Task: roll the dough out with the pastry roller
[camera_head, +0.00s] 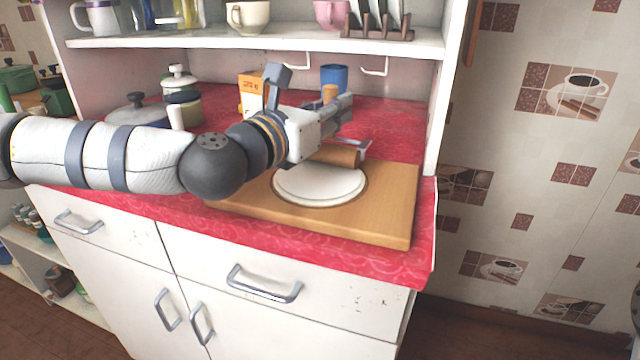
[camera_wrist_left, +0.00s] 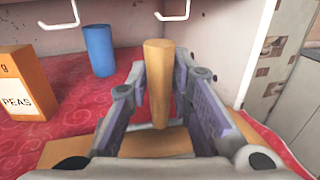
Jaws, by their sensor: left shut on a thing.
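The dough (camera_head: 320,183) is a flat white round lying on a wooden board (camera_head: 390,207) on the red counter. The pastry roller (camera_head: 337,155) has a wooden barrel at the back edge of the dough and an upright wooden handle. My left gripper (camera_head: 336,106) comes in from the left above the board and is shut on the roller's handle (camera_wrist_left: 158,85), which stands between the fingers in the left wrist view. I cannot tell whether the barrel touches the dough. My right gripper is in neither view.
A blue cup (camera_head: 334,77) and an orange peas box (camera_head: 251,92) stand behind my left gripper. A shelf (camera_head: 270,38) with cups hangs above. A cabinet side wall (camera_head: 447,90) bounds the right.

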